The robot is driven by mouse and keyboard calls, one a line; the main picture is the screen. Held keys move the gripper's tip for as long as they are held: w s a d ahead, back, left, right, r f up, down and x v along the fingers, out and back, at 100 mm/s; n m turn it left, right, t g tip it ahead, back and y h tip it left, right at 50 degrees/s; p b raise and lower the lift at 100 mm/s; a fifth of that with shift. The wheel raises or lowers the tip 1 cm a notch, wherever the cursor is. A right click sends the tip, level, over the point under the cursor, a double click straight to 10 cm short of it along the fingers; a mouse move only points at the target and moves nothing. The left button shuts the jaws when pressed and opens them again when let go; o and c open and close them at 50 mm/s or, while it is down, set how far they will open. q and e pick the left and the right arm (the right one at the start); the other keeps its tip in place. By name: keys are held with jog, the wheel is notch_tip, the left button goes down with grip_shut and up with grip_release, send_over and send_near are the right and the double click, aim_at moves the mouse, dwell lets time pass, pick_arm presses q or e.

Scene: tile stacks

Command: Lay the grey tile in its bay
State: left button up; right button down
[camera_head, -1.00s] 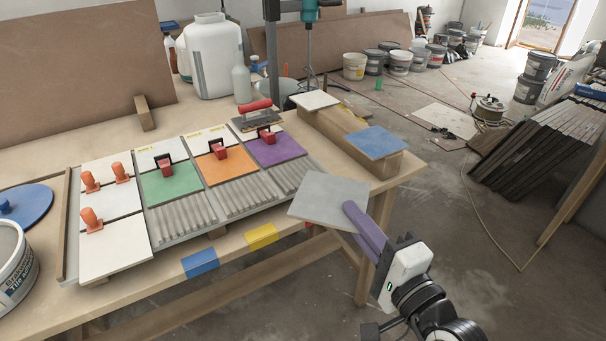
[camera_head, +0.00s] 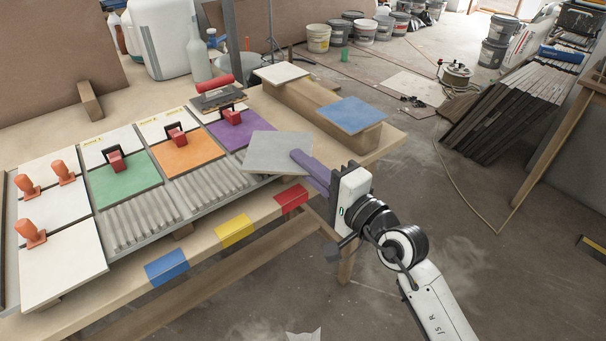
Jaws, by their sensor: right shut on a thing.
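The grey tile (camera_head: 276,153) is in my right gripper (camera_head: 303,162), whose purple fingers are shut on its right edge. It appears roughly level, overlapping the front of the purple tile (camera_head: 228,134) and most of the ribbed bay in front of that tile. I cannot tell its height above the bay. Two ribbed grey bays show uncovered: one before the green tile (camera_head: 125,183) and one before the orange tile (camera_head: 186,156) (camera_head: 208,187).
Red clamps sit at the coloured tiles, and orange knobs (camera_head: 29,186) on the white tiles at left. A blue tile (camera_head: 351,115) lies on a wooden block right of the bays. Blue, yellow and red patches (camera_head: 291,198) mark the bench's front edge. A red-handled trowel (camera_head: 215,88) lies behind.

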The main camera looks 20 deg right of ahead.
jog(key=shift+f+b, duration=0.35)
jog(key=shift+f, duration=0.95)
jog(key=c, duration=1.9)
grip_release()
